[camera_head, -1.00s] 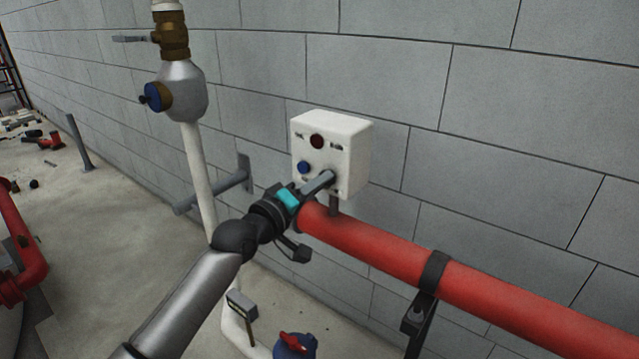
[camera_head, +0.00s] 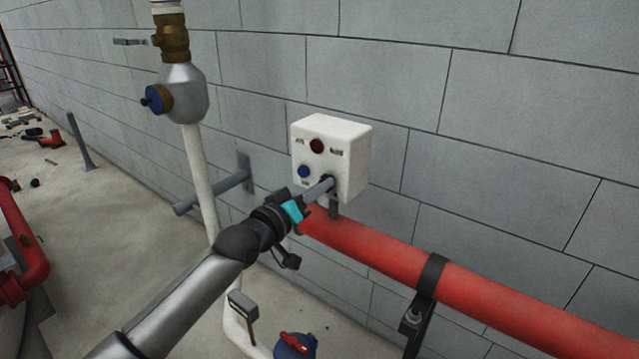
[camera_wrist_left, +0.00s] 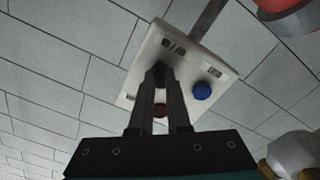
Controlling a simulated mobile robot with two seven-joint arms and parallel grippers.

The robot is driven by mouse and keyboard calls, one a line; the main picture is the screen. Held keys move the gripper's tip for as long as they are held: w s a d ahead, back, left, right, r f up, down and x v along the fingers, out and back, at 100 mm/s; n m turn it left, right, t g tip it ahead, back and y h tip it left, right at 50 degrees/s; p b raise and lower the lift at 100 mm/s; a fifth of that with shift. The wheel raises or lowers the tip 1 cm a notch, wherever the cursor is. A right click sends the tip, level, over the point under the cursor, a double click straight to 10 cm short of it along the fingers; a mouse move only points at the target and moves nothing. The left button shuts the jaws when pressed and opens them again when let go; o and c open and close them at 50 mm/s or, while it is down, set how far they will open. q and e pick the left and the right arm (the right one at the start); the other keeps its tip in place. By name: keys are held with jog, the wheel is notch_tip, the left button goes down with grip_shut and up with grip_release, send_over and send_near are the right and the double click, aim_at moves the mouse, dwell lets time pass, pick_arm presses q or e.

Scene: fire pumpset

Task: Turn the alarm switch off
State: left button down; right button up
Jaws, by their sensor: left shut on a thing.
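The alarm box (camera_head: 353,160) is a white box above the red pipe, in front of the block wall. Its face has a dark red round part (camera_head: 317,145) at the top and a blue button (camera_head: 304,171) below it. My left gripper (camera_head: 328,183) reaches the lower right of the face and is shut on the dark switch knob there. In the left wrist view, the fingers (camera_wrist_left: 158,76) close on the black knob (camera_wrist_left: 160,66), beside the blue button (camera_wrist_left: 202,91). The fingers hide most of the knob, so its setting is unclear. My right gripper is out of view.
A thick red pipe (camera_head: 480,298) runs below the box to the lower right, held by a black bracket (camera_head: 428,285). A white vertical pipe (camera_head: 200,180) with a brass valve (camera_head: 172,38) stands left. A blue valve with a red handle (camera_head: 293,343) is below.

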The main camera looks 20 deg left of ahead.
pick_arm(q)
jog(key=shift+m+p, duration=1.45)
jog(key=shift+m, duration=1.85)
jog(key=c, duration=0.9)
grip_release()
jog(key=shift+s, duration=0.1)
jog(key=p+v, duration=0.1)
jog(key=v, duration=1.4)
jog(key=shift+p, duration=0.4)
